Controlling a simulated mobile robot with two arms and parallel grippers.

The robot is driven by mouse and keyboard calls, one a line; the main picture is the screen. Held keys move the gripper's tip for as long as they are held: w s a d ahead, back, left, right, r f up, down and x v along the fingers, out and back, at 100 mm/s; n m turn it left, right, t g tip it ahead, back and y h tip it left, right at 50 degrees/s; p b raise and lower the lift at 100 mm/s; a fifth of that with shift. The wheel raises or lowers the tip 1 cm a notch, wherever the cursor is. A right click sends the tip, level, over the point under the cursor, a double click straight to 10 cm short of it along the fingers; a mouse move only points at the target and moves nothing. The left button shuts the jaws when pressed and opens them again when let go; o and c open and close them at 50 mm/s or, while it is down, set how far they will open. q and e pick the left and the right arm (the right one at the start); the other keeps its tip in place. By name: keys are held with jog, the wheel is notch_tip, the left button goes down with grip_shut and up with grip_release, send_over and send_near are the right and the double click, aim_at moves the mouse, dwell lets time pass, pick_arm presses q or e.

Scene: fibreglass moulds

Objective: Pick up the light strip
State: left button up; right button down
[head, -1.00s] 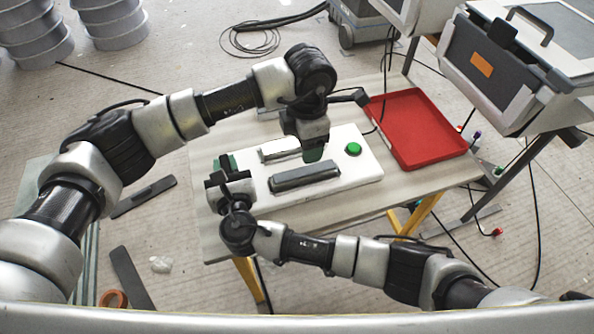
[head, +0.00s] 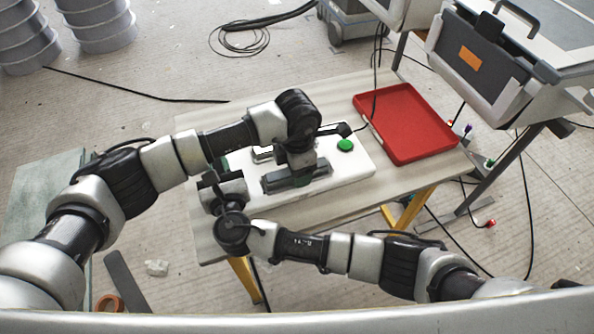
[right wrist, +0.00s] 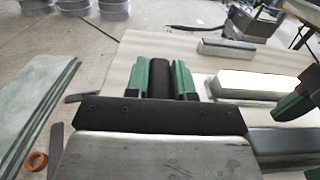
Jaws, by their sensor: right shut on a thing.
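A bright white strip lies on a silver bar on the white board; its left end (head: 263,153) shows in the head view, the rest behind my left arm. More of the strip (right wrist: 250,84) shows in the right wrist view. A dark grey bar (head: 283,180) lies in front of it. My left gripper (head: 303,181) points down at the grey bar; whether it is open or touches the bar is unclear. My right gripper (right wrist: 162,78) is shut on a dark object (right wrist: 159,76) between its green fingers, near the board's left end (head: 224,186).
A green button (head: 345,145) is on the board's right side. A red tray (head: 405,125) stands at the table's right. Another grey bar (right wrist: 227,47) lies beyond the board. Machines on stands (head: 490,60) are at the right, with cables on the floor.

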pick_arm(q)
grip_shut()
dwell(0.4)
notch_tip(320, 180, up, 10)
pick_arm(e)
jog(key=c, duration=0.9)
grip_release()
jog(key=shift+s, duration=0.1)
jog(key=v, duration=1.1)
jog(key=shift+s+d, duration=0.2)
jog(key=shift+s, duration=0.15)
